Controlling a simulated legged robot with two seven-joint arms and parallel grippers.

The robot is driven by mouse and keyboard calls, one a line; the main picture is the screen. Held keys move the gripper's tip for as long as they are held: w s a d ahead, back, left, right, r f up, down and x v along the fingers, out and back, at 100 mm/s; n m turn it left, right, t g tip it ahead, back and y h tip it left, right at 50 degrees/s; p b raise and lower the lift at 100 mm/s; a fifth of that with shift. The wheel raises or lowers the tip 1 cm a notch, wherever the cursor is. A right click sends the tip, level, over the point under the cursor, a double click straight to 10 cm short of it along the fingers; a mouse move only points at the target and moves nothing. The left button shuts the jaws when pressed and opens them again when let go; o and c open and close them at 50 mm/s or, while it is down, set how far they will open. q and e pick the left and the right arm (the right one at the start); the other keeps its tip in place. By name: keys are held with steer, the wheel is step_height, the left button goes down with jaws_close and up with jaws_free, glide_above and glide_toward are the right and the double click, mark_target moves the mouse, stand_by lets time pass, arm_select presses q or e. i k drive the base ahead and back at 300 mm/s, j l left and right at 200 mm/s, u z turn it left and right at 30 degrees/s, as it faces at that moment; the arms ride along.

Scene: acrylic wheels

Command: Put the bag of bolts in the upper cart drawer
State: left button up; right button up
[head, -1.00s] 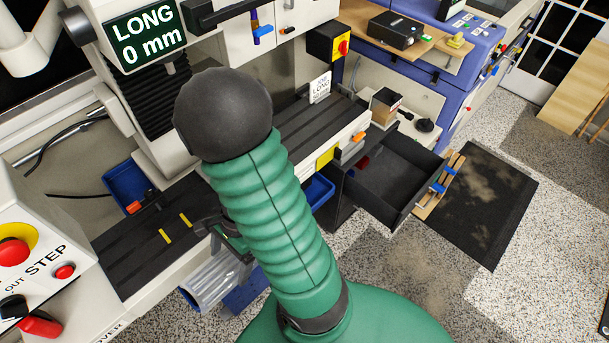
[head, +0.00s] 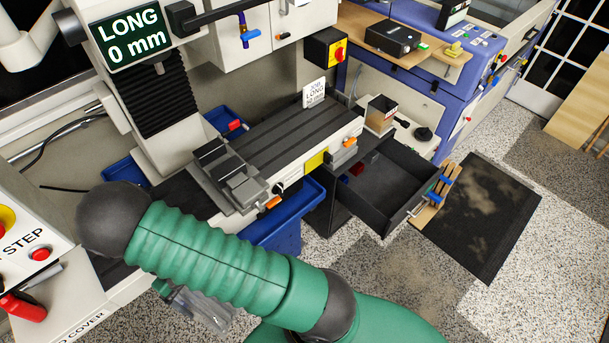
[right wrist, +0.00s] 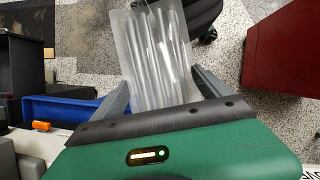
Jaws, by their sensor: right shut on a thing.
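My right gripper (head: 178,293) is partly hidden behind my green forearm in the head view. It is shut on a clear bag (head: 208,308), which hangs low in front of the machine. In the right wrist view the bag (right wrist: 155,60) sits between the two grey fingers (right wrist: 160,92), with long shiny streaks across it. I cannot make out single bolts in it. A dark drawer (head: 376,214) is pulled open at the right, well away from the bag. Small red and blue things (head: 356,168) lie at its inner left corner. My left gripper is out of view.
A red-buttoned control box (head: 35,245) is at the left. A black mat (head: 480,215) lies on the floor beyond the drawer.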

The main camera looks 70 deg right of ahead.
mark_target(390, 196)
steer(key=z, duration=1)
steer(key=l+z, duration=0.2)
steer(key=l, duration=2.65)
steer(key=i, duration=0.1)
